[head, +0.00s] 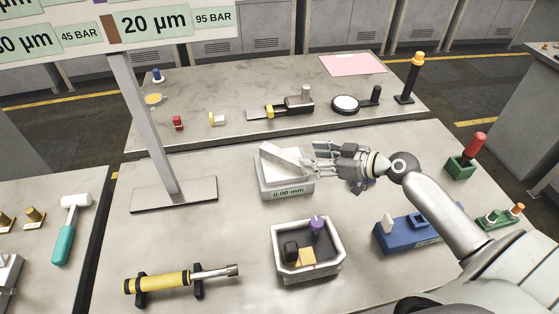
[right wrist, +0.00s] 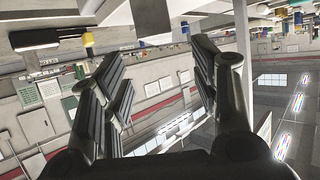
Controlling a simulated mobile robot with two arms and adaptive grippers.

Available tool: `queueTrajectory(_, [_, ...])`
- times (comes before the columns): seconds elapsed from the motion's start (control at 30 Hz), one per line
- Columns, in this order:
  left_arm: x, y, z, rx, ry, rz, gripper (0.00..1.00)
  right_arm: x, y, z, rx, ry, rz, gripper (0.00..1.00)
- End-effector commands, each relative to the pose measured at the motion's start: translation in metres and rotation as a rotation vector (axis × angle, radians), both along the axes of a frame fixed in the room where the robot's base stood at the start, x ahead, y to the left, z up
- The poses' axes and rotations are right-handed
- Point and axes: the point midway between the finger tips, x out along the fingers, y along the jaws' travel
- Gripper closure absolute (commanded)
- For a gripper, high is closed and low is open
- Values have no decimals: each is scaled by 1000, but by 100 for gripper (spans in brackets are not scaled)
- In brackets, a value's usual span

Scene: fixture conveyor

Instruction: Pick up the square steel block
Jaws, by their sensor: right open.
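A pale grey, flat-sided block (head: 283,160), which looks like the square steel block, sits tilted on top of a white gauge (head: 289,192) reading 0.00 mm. My right gripper (head: 312,160) comes in from the right at the block's right side. Its fingers overlap the block's right edge in the head view, so I cannot tell whether they touch it. In the right wrist view the gripper (right wrist: 163,85) is open with nothing between its fingers. The block does not show there. My left gripper is not in view.
A grey-white tray (head: 275,235) with small parts stands in front of the gauge. A blue fixture (head: 409,234) lies below my right arm. A signpost (head: 146,125) stands on the left, and a yellow-black tool (head: 160,283) rests at the front. Bare tabletop lies left of the tray.

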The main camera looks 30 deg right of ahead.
Motion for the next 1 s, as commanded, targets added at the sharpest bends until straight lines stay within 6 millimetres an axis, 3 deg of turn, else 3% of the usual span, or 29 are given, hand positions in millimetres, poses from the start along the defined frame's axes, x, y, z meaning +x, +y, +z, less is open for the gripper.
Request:
queueTrajectory(0.4, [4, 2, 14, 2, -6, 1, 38, 37, 22, -18, 3, -1, -1, 45])
queueTrajectory(0.6, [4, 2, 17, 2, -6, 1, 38, 46, 27, -24, 1, 0, 0, 45])
queueTrajectory(1.0, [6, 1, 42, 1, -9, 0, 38, 81, 48, -36, 2, 0, -1, 45])
